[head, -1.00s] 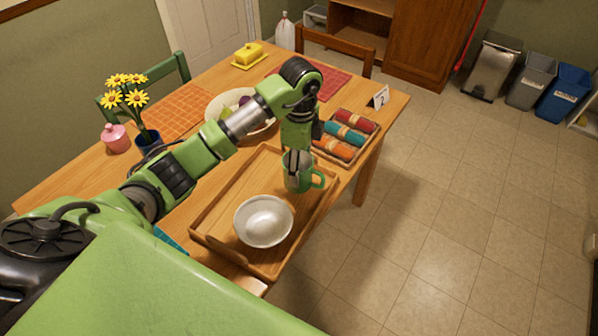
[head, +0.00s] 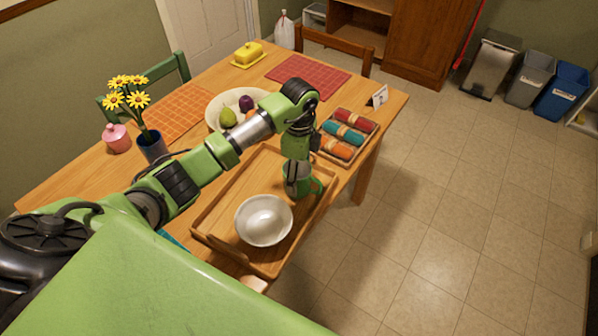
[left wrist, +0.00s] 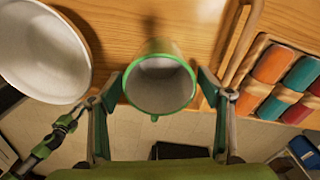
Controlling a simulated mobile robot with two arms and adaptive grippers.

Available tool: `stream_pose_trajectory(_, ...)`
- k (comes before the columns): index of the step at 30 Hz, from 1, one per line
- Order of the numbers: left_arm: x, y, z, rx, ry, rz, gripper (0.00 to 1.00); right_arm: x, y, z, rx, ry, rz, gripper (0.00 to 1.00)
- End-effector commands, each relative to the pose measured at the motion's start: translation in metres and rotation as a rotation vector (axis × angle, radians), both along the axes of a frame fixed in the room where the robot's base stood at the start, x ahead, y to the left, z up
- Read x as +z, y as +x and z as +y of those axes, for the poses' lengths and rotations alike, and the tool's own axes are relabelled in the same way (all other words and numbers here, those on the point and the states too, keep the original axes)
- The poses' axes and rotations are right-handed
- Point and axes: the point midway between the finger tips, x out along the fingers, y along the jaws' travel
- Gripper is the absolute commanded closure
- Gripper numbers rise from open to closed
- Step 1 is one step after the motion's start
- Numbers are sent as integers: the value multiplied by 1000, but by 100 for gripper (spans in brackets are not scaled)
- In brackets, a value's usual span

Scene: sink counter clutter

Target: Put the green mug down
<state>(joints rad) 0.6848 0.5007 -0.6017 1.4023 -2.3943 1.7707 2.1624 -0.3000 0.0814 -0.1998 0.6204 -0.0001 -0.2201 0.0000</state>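The green mug (head: 314,186) is upright at the right side of the wooden tray (head: 207,211), partly hidden behind my left gripper (head: 298,187). In the left wrist view, I look down into the mug (left wrist: 160,84), which is empty with a pale inside. The fingers of my left gripper (left wrist: 160,80) lie close along both sides of the mug, shut on it. The mug is at or just above the tray floor; I cannot tell whether its base touches. My right gripper is not in view.
A white bowl (head: 264,220) stands on the tray, in front and to the left of the mug. A box of rolled cloths (head: 345,135) is behind the tray. A fruit bowl (head: 215,108) and flower vase (head: 151,147) stand farther left. The table's right edge is close by.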

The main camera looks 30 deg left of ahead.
Motion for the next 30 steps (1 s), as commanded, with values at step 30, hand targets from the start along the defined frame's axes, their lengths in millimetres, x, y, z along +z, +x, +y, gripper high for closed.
stream_pose_trajectory(30,119,1,1,0,2,-3,29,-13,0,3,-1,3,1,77)
